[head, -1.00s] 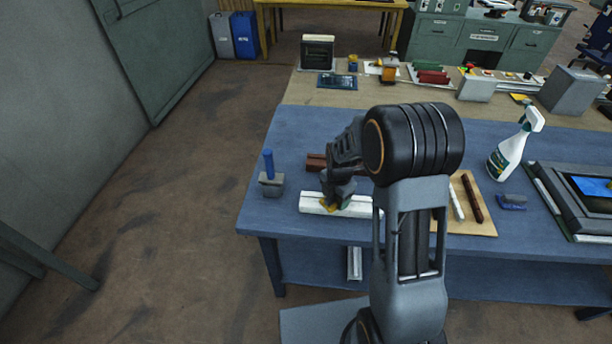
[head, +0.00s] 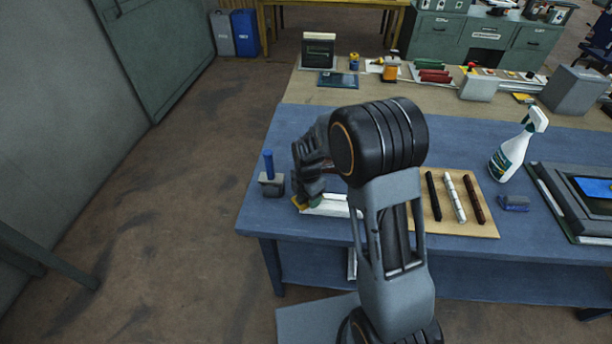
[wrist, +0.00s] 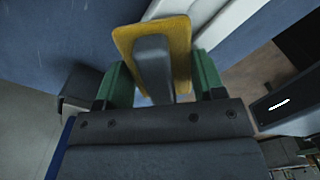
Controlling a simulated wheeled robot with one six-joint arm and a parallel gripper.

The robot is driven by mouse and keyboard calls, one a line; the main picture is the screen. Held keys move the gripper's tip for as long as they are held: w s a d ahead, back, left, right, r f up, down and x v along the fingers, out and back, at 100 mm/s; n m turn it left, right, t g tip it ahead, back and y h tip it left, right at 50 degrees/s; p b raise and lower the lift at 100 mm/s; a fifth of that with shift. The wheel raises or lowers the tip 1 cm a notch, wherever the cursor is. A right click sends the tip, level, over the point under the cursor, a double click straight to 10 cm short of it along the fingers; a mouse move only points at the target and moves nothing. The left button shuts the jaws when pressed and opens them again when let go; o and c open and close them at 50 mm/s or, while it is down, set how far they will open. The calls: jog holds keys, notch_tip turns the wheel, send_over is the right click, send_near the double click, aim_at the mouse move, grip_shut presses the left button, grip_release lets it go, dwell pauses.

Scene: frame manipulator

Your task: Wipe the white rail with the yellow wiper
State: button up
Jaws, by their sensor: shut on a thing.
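The yellow wiper (wrist: 181,40) has a flat yellow pad and a grey handle. My gripper (wrist: 160,88) is shut on the grey handle between its green fingers. In the head view, my gripper (head: 309,200) is low over the left end of the white rail (head: 333,207), and a bit of the yellow wiper (head: 299,205) shows there. The white rail lies near the front edge of the blue table; my arm hides its right part. In the wrist view the white rail (wrist: 224,22) passes beside the pad. I cannot tell whether the pad touches it.
A grey block with a blue handle (head: 271,183) stands just left of the rail. A board (head: 470,228) with three rods, a blue brush-like item (head: 514,203) and a spray bottle (head: 513,150) are to the right. The blue table (head: 262,220) is clear near its front left.

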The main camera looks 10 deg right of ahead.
notch_tip(320, 180, up, 3)
jog(key=shift+f, duration=0.15)
jog(key=shift+s+d+r+p, duration=0.1)
jog(key=shift+r+p, duration=0.25)
jog(key=shift+p, duration=0.15)
jog(key=shift+r+p, duration=0.55)
jog(key=shift+r, duration=0.15)
jog(key=shift+r+p, duration=1.1)
jog(key=shift+r, duration=0.6)
